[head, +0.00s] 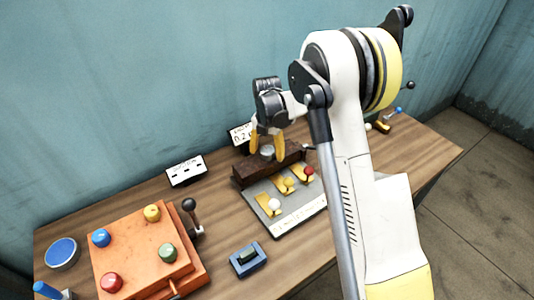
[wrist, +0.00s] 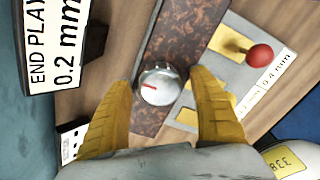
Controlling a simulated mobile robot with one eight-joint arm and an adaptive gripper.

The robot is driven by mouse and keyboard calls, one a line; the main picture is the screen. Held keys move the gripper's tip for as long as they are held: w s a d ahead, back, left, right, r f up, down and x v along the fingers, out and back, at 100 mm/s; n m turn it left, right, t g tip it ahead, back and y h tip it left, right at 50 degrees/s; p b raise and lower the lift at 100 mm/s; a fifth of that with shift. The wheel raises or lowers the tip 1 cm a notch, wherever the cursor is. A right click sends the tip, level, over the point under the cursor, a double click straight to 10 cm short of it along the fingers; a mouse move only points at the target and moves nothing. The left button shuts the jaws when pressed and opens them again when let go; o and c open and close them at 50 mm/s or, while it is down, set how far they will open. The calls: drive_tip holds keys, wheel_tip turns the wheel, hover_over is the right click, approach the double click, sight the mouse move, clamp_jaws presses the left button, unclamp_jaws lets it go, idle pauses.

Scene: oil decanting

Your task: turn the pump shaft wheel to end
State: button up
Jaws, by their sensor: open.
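The wheel appears to be a small silver knob (head: 267,151) with a red line on its face, set on a dark brown block (head: 243,175). In the wrist view the knob (wrist: 158,86) sits between my fingers, its red line roughly level, and the brown block (wrist: 190,35) runs behind it. My gripper (head: 267,155) is open with its yellow fingers pointing down on either side of the knob. In the wrist view a gap shows between the knob and each finger of my gripper (wrist: 160,82). I cannot tell exactly how far down the fingertips reach.
A sign reading END PLAY 0.2 mm (wrist: 55,45) stands close by. A grey plate (head: 261,208) with yellow slots and white, yellow and red balls lies in front of the block. An orange box (head: 135,240) with coloured knobs, a black-knobbed lever (head: 189,205) and a blue device (head: 247,261) stand left.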

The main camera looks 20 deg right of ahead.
drive_tip(key=c, duration=1.2)
drive_tip(key=shift+m, duration=0.3)
